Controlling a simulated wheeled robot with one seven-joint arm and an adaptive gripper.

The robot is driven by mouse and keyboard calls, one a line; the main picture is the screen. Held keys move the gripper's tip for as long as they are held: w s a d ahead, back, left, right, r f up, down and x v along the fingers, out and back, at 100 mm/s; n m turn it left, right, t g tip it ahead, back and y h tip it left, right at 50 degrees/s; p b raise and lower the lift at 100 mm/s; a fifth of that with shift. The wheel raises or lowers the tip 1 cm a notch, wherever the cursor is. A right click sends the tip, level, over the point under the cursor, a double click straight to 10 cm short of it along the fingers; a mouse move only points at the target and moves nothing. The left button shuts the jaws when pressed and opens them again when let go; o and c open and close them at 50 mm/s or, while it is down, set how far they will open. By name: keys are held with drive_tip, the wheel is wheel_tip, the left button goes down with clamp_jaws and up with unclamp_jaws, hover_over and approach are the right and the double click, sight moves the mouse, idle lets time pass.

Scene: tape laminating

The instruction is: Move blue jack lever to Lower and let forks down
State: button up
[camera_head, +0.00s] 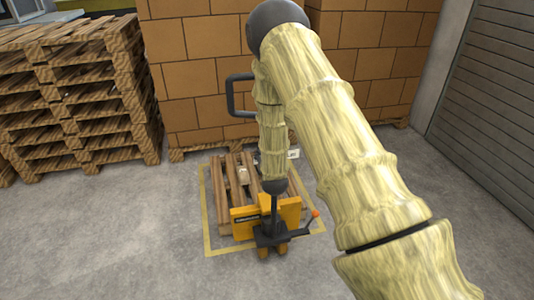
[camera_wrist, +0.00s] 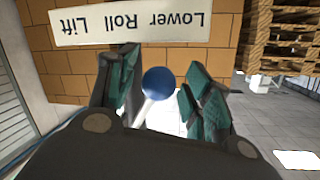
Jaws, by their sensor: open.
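The blue round knob (camera_wrist: 158,83) of the jack lever shows in the wrist view on a pale stem. My gripper (camera_wrist: 155,92) is open, with one teal-padded finger on each side of the knob. I see no clear contact; how deep the knob sits between the fingers is hard to tell. A white label plate (camera_wrist: 130,26) reads Lower, Roll, Lift, upside down in this view. In the head view the orange pallet jack (camera_head: 243,222) stands at a wooden pallet (camera_head: 234,172). My arm hides the lever and gripper there; the forks' height cannot be told.
A dark loop handle (camera_head: 238,95) sticks out left of my arm. Stacked cartons (camera_head: 195,85) stand behind, a pile of pallets (camera_head: 75,105) at left, a grey shutter (camera_head: 490,90) at right. Yellow floor lines (camera_head: 207,225) frame the pallet. The floor at left is clear.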

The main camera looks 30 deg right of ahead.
drive_tip(key=v, duration=1.2)
drive_tip(key=shift+f, duration=0.1)
